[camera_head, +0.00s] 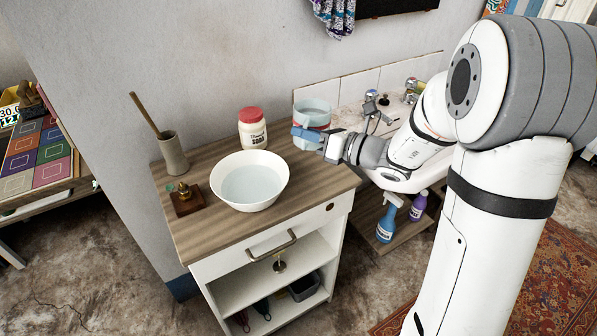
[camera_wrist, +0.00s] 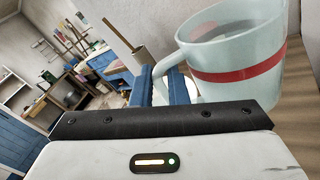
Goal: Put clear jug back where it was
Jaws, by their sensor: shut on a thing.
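The clear jug (camera_head: 313,109) is pale and see-through with a red band. It is at the back right corner of the wooden cabinet top, in front of the tiles; I cannot tell whether its base touches the wood. My gripper (camera_head: 307,137) reaches in from the right, its blue fingers shut on the jug's handle. In the wrist view the jug (camera_wrist: 240,55) fills the upper right, and its handle passes between the blue fingertips (camera_wrist: 160,85).
On the cabinet top (camera_head: 215,232) stand a white bowl of water (camera_head: 264,199), a soda jar with red lid (camera_head: 252,130), a beige holder with a stick (camera_head: 173,154) and a small wooden block (camera_head: 186,201). Taps (camera_head: 371,104) and a basin are right. The front right top is clear.

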